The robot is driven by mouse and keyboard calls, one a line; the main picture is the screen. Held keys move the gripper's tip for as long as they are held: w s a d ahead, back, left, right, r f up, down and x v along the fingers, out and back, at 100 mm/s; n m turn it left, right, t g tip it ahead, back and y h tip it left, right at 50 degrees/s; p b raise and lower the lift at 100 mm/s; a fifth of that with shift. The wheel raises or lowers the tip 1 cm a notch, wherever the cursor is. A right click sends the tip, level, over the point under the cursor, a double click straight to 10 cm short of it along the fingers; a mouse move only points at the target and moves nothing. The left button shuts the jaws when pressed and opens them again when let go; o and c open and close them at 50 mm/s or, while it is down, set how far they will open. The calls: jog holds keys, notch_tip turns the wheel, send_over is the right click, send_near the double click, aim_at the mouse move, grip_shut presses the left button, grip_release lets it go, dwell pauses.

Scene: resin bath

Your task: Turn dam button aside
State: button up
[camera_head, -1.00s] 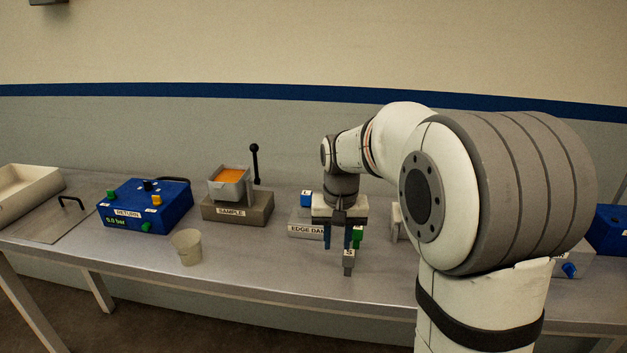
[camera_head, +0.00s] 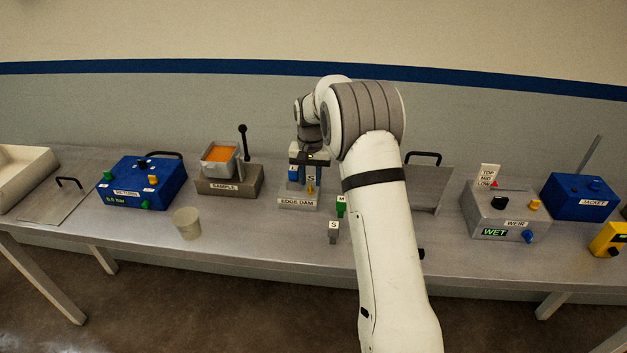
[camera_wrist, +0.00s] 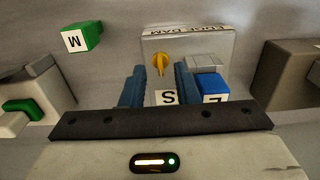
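The EDGE DAM unit (camera_head: 298,203) is a grey box on the bench. Its small yellow dam button (camera_wrist: 161,63) has a raised grip, and it also shows in the head view (camera_head: 311,189). My gripper (camera_wrist: 160,70) has two blue fingers, spread apart with the button between or just beyond their tips. A gap shows on both sides of the button, and I see no contact. A white S label (camera_wrist: 168,97) lies between the fingers. A blue block marked L (camera_wrist: 214,87) sits beside the right finger in the wrist view.
The SAMPLE stand (camera_head: 230,182) is at left, with a cup (camera_head: 187,223) in front. The WEIR box (camera_head: 503,213) is further right.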

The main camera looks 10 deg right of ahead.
jog(key=shift+f, duration=1)
jog(key=shift+c, duration=0.2)
